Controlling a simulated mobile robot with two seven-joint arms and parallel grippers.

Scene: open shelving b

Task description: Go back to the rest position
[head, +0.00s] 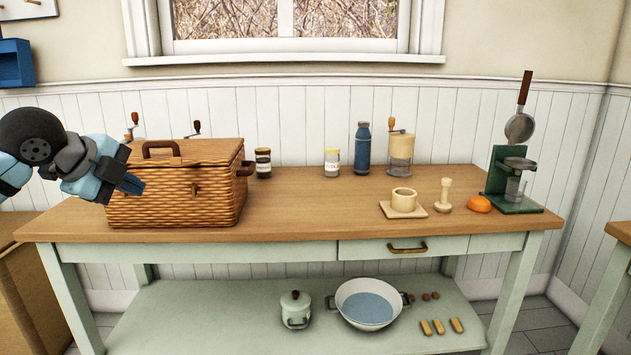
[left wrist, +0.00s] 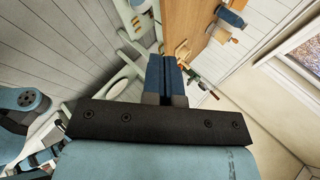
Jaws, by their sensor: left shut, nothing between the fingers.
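My left gripper (head: 130,184) is at the left of the head view, in front of the left part of the wicker basket. Its fingers are closed together with nothing between them. In the left wrist view the shut blue fingers (left wrist: 165,78) point toward the table and its lower shelf. I cannot tell from the head view whether the gripper touches the basket. My right gripper is not in the head view.
The wicker basket (head: 200,195) stands closed on the wooden tabletop (head: 310,215). Jars, a blue bottle (head: 362,148), a grinder (head: 400,152), a mortar (head: 403,200) and a green press stand (head: 500,180) are farther right. The lower shelf holds a pot (head: 295,310) and a basin (head: 367,304).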

